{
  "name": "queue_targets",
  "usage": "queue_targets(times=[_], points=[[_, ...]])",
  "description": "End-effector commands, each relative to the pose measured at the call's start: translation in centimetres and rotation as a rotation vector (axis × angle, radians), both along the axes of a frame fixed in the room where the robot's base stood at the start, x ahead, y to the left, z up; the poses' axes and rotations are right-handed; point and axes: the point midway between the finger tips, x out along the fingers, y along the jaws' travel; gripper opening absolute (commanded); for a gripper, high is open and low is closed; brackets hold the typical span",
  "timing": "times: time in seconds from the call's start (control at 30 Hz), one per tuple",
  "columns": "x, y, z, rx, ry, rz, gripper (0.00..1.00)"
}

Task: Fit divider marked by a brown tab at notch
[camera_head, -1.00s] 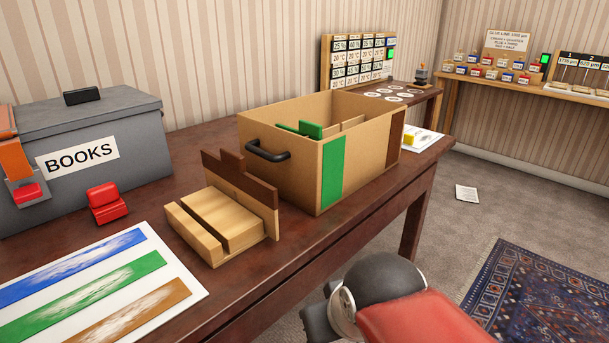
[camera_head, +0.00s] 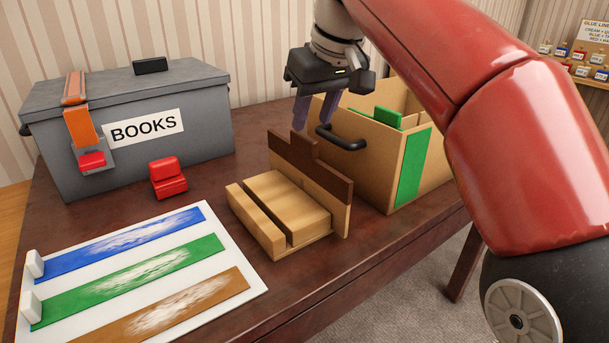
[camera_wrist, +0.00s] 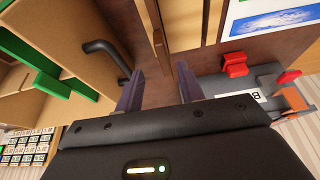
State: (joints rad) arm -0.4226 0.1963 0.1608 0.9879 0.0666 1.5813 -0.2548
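The divider (camera_head: 322,181) is a thin wooden board with a brown top strip and a raised brown tab. It stands upright in a slotted wooden rack (camera_head: 262,236) on the table. The wooden crate (camera_head: 370,152) stands just right of it, with a black handle, a green stripe and a green-topped divider (camera_head: 388,118) inside. My gripper (camera_head: 314,118) is open and empty, fingers pointing down, above and behind the brown-tab divider near the crate's handle. The wrist view shows the spread fingers (camera_wrist: 160,78) with the table between them. The crate's brown-marked side is hidden by my arm.
A grey BOOKS box (camera_head: 125,125) with an orange strap stands at the back left. A red clip-like piece (camera_head: 168,178) lies before it. A white board with blue, green and brown stripes (camera_head: 215,247) lies at the front left.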

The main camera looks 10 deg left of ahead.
Motion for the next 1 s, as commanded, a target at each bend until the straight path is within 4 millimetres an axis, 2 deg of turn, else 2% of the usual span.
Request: queue_targets(times=[0.17,0.63,0.97,1.0], points=[[0.4,1.1,-0.9,0.002,0.004,0.026,0.38],[1.3,2.4,-6.8,0.003,0.003,0.023,0.38],[1.5,2.6,-7.3,0.005,0.001,0.021,0.38],[1.5,2.6,-7.3,0.005,0.001,0.022,0.33]])
